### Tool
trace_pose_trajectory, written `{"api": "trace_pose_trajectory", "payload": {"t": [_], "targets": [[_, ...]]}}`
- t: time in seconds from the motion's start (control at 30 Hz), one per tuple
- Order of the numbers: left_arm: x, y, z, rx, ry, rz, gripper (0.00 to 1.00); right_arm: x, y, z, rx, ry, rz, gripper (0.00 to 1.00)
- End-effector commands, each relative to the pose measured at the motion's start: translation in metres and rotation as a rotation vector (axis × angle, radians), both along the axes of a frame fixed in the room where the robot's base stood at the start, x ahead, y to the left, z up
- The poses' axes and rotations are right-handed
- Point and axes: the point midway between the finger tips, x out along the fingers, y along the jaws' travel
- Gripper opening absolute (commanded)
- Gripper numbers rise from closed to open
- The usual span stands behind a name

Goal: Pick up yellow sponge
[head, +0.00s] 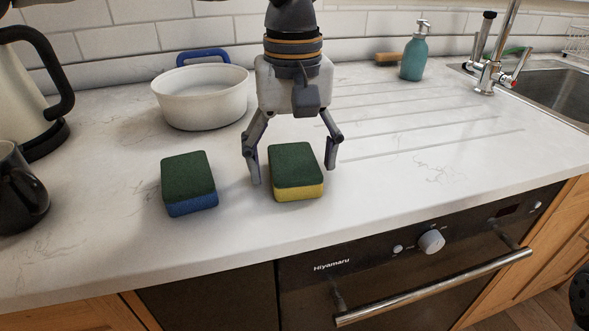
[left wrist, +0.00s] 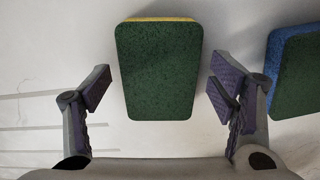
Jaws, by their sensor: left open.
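The yellow sponge (head: 297,193) lies on the worktop with its dark green scouring side up. In the left wrist view the yellow sponge (left wrist: 158,70) lies between the finger pads, with clear gaps on both sides. My left gripper (head: 292,172) is open and points down over it, one finger on either side. I see no contact. A blue sponge (head: 192,208), also green on top, lies to the left of the gripper. In the left wrist view the blue sponge (left wrist: 298,75) is at the right edge.
A white pot (head: 200,101) stands behind and left. A kettle (head: 30,90) and dark mug (head: 20,190) are at the far left. A teal soap bottle (head: 414,55) and tap (head: 492,75) stand at the back right. The worktop (head: 420,170) right of the gripper is clear.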

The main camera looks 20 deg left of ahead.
Motion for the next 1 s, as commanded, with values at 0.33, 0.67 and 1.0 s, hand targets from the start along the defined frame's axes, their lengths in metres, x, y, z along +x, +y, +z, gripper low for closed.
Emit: {"api": "trace_pose_trajectory", "payload": {"t": [0.33, 0.67, 1.0], "targets": [[0.000, 0.000, -0.001, -0.001, -0.003, 0.000, 0.59, 0.000, 0.000, 0.000, 0.000, 0.000, 0.000, 0.27], [0.000, 0.000, -0.001, 0.000, -0.001, -0.001, 0.46, 0.000, 0.000, 0.000, 0.000, 0.000, 0.000, 0.27], [0.000, -0.001, 0.034, 0.000, -0.011, 0.001, 0.46, 0.006, 0.000, 0.006, 0.000, -0.020, 0.000, 0.27]]}}
